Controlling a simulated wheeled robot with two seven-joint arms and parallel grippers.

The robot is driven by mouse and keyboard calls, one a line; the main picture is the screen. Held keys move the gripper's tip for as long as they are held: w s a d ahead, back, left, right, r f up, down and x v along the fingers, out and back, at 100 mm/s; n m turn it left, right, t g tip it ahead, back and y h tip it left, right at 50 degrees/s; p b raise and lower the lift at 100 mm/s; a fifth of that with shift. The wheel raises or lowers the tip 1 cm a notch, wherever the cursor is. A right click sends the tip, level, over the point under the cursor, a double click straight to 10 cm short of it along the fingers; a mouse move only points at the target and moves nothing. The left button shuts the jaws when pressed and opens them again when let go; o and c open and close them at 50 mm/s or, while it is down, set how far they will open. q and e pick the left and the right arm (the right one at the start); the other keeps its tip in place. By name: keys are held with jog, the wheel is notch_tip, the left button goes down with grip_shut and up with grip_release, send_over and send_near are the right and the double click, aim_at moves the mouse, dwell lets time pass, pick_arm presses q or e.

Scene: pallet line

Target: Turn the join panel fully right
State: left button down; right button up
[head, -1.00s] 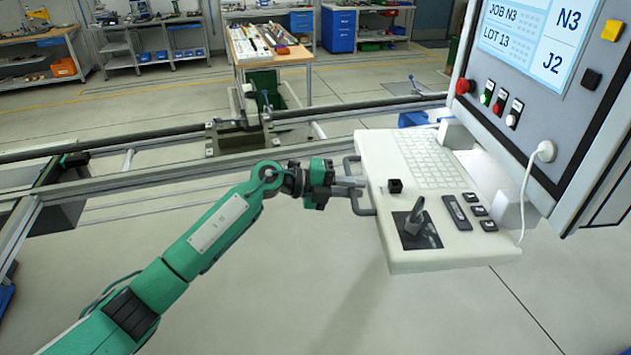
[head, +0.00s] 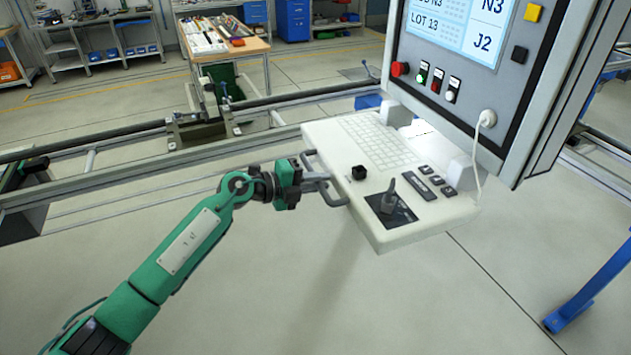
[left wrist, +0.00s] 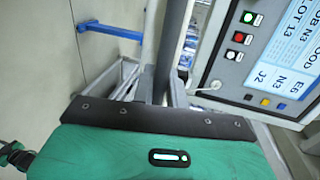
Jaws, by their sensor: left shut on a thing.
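The join panel (head: 455,100) is a grey upright console with a lit screen, coloured buttons and a white keyboard shelf (head: 420,222) on its front. A dark bracket handle (head: 335,200) sticks out from the shelf's left edge. My left gripper (head: 314,181) is shut on this handle, with the arm reaching in from the lower left. In the left wrist view the panel (left wrist: 228,90) stands at the right, its screen tilted in the picture. My right gripper is not in view.
A rail line (head: 130,140) runs across behind the shelf. A blue post with a foot (head: 590,285) stands at the right. A white cable (head: 481,155) hangs from the panel. The floor in front of the shelf is clear. Benches stand far back.

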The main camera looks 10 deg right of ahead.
pick_arm(q)
jog(key=c, duration=1.5)
grip_release()
jog(key=b+v, duration=0.4)
jog(key=v, duration=0.9)
jog(key=shift+s+a+b, duration=0.2)
jog(key=shift+a+b, duration=0.15)
